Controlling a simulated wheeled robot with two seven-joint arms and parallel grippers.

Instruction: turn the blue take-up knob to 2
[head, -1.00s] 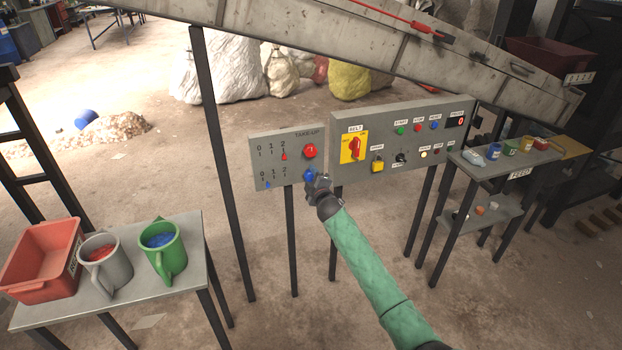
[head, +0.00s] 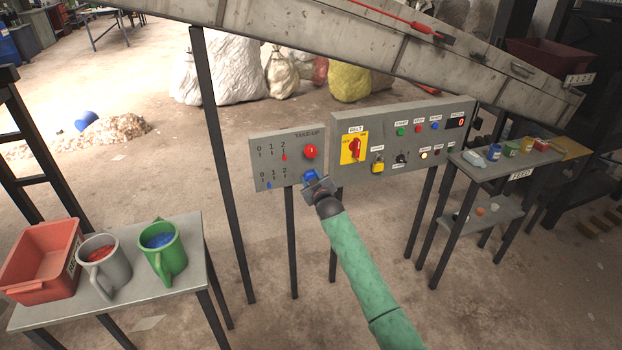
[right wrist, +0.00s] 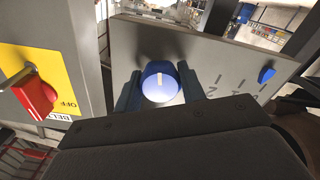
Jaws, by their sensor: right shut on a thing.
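The blue take-up knob (head: 311,175) is on the lower right of the grey take-up panel (head: 257,151). My right gripper (head: 314,182) is shut on it, with one finger on each side. In the right wrist view the knob (right wrist: 158,82) has a pale line that runs upright in the picture. The blue pointer (head: 269,185) is near the 0 end of the lower 0-1-2 scale, well short of the 2. It also shows in the right wrist view (right wrist: 267,74). My left gripper is not in view.
A red knob (head: 310,151) is just above the blue one, and its red pointer (head: 284,157) is by the upper 2. The control panel (head: 385,118), with a red belt switch (head: 354,148), is close on the right. A table with mugs (head: 190,283) stands at left.

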